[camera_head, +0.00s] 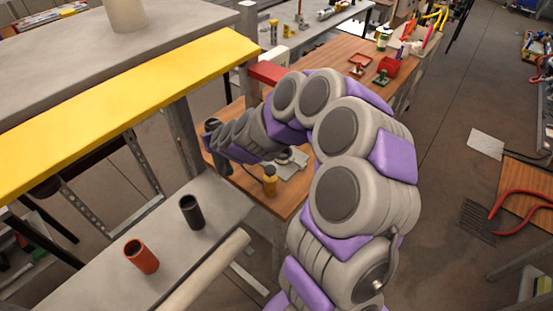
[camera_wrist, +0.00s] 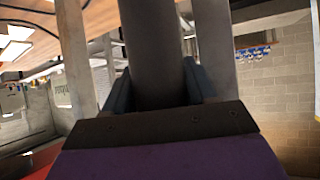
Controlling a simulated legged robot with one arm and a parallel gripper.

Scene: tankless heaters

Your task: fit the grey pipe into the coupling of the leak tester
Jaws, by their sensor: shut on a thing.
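A dark grey pipe (camera_wrist: 155,45) stands between the two fingers of my gripper (camera_wrist: 157,88) in the wrist view. The fingers are shut on it, one on each side. Its upper part runs out of the top of the view. In the head view my gripper (camera_head: 214,138) is at the far end of my arm, left of the wooden bench's middle, small and dark. A pale metal device (camera_head: 292,163) on the bench beside my arm may be the leak tester. It is partly hidden by my arm, and I cannot make out its coupling.
A small amber-coloured object (camera_head: 269,182) stands on the wooden bench (camera_head: 290,198). A black tube (camera_head: 191,213) and an orange tube (camera_head: 142,257) stand on the grey surface (camera_head: 95,285) at lower left. A yellow beam (camera_head: 120,105) crosses the left.

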